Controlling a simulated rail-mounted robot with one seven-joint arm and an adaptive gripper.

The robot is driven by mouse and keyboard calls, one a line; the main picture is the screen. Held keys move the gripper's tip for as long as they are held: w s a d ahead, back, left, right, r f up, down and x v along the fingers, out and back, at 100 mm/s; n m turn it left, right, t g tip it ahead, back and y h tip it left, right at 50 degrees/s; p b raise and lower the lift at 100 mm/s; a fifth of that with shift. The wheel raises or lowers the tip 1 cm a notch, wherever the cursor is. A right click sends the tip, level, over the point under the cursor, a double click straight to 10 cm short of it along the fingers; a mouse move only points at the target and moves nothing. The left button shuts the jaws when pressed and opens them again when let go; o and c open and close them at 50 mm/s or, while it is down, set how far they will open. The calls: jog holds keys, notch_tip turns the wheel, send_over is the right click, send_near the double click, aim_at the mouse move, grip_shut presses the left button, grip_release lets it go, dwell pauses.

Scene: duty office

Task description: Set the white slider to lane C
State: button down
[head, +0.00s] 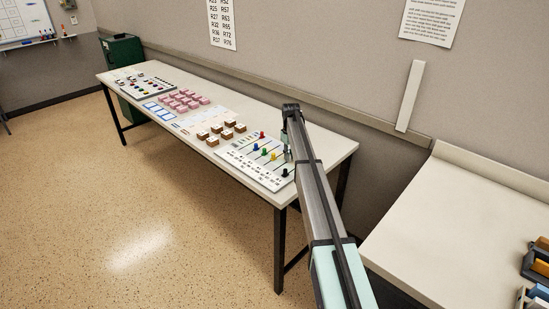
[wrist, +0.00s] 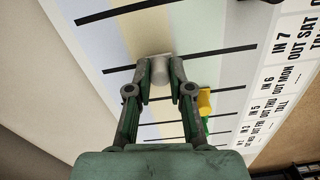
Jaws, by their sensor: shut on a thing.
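The white slider (wrist: 160,69) shows in the wrist view as a pale grey-white knob on a dark slot of the slider board (wrist: 95,50). My gripper (wrist: 160,78) is shut on it, with a finger at each side. Lane letters are not readable. In the head view, my gripper (head: 288,152) is over the right part of the slider board (head: 238,160), and the white slider cannot be made out clearly there.
A yellow knob (wrist: 204,101) and a green knob (wrist: 205,125) stand on neighbouring slots, close to my right finger. In the head view, red (head: 262,134) and blue (head: 256,146) knobs also stand on the board. Brown-and-white blocks (head: 228,124) lie left of it.

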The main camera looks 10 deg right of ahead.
jog(key=shift+w+d, duration=0.25)
jog(key=shift+d, duration=0.05)
jog(key=c, duration=1)
grip_release()
jog(key=shift+c, duration=0.2)
jog(key=shift+r, duration=0.1)
notch_tip(320, 180, up, 12)
